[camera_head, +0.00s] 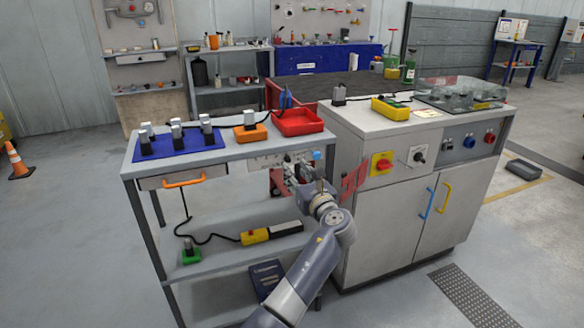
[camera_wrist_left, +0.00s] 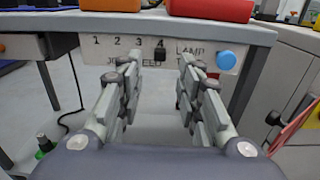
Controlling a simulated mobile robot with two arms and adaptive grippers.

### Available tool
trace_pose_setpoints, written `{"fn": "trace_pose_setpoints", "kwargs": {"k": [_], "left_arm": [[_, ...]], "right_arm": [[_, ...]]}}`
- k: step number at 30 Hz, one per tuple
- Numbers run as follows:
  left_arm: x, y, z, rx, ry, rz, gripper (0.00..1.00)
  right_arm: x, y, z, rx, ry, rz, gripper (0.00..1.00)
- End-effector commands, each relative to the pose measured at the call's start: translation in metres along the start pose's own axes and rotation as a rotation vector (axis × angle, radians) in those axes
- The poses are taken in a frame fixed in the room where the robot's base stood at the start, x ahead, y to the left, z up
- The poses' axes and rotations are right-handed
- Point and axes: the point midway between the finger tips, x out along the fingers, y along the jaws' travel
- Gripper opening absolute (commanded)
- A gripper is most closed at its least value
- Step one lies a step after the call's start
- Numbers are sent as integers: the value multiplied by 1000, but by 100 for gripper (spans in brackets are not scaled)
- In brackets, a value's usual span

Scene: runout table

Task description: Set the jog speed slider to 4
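The jog speed panel (camera_wrist_left: 105,50) is a pale plate on the front edge of the table, marked 1, 2, 3, 4. Its black slider knob (camera_wrist_left: 159,53) sits directly below the 4 in the left wrist view. In the head view the panel (camera_head: 262,161) is partly hidden by my left gripper (camera_head: 291,170). My left gripper's fingers (camera_wrist_left: 160,80) are spread apart and empty, with the knob beyond and between their tips. I cannot tell whether they touch it. My right gripper is not in view.
A red tray (camera_head: 297,122) and a blue mat (camera_head: 158,147) lie on the tabletop. The grey cabinet (camera_head: 400,225) stands close on the right, with a red tag (camera_head: 353,179) near my wrist.

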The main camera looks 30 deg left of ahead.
Motion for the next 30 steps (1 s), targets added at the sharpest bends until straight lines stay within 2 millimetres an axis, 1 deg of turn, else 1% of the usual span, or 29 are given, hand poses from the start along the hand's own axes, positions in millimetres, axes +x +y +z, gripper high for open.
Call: {"fn": "trace_pose_setpoints", "kwargs": {"k": [1,6,9,12,16,28,30], "left_arm": [[-13,-1,-1,-2,1,-4,33],[-47,-1,0,-1,1,-3,33],[-60,0,0,-1,1,-1,33],[-69,0,0,0,0,-1,33],[-73,0,0,0,0,0,33],[-72,0,0,0,0,0,33],[-73,0,-3,-6,5,-1,33]], "right_arm": [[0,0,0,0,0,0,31],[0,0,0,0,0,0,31],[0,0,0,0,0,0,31],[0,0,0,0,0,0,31],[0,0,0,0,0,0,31],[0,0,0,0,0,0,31],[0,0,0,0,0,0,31]]}}
